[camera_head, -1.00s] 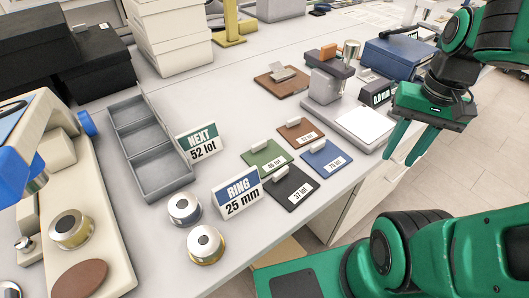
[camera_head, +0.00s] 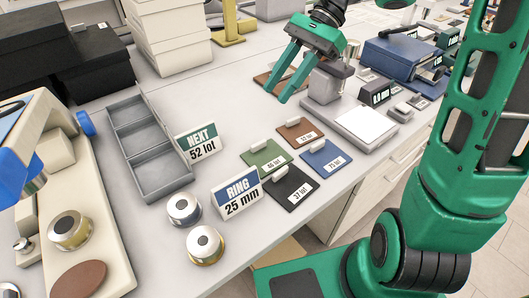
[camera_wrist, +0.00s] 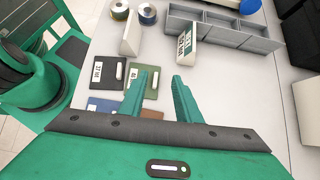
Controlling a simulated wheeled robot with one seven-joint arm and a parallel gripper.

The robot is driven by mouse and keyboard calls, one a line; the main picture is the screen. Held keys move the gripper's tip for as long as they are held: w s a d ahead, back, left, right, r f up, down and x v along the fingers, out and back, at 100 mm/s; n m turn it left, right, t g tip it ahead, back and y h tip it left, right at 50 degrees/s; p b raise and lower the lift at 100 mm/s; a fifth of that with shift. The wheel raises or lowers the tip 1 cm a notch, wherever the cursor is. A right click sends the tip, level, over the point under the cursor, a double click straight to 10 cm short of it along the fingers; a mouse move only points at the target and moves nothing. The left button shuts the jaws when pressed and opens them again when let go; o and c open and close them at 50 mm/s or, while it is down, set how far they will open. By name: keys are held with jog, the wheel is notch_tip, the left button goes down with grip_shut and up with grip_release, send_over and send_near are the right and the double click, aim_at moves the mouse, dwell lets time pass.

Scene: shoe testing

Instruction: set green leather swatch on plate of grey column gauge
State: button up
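The green leather swatch (camera_head: 266,158) lies flat on the bench with a pale grip tab and a white label. It also shows in the wrist view (camera_wrist: 148,88), partly hidden by a finger. The grey column gauge (camera_head: 325,86) stands further back to the right, its column partly behind my gripper. Its white plate (camera_head: 364,124) is bare, and a small dark readout (camera_head: 376,93) stands beside it. My gripper (camera_head: 276,94) is open and empty, fingers pointing down, above the bench behind the swatches and left of the gauge.
Brown (camera_head: 300,131), blue (camera_head: 326,157) and black (camera_head: 290,187) swatches lie close around the green one. A NEXT sign (camera_head: 197,143), a RING sign (camera_head: 237,194) and a grey compartment tray (camera_head: 163,174) stand to the left. A blue-grey instrument (camera_head: 396,62) stands behind the gauge.

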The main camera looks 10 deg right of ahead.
send_near(257, 143)
jog(key=shift+w+a+f+g, duration=0.1)
jog(key=shift+a+f+g, duration=0.1)
jog(key=shift+f+g, duration=0.1)
jog(key=shift+a+f, duration=0.15)
jog(key=shift+f, duration=0.15)
jog(key=shift+x, duration=3.45)
grip_shut()
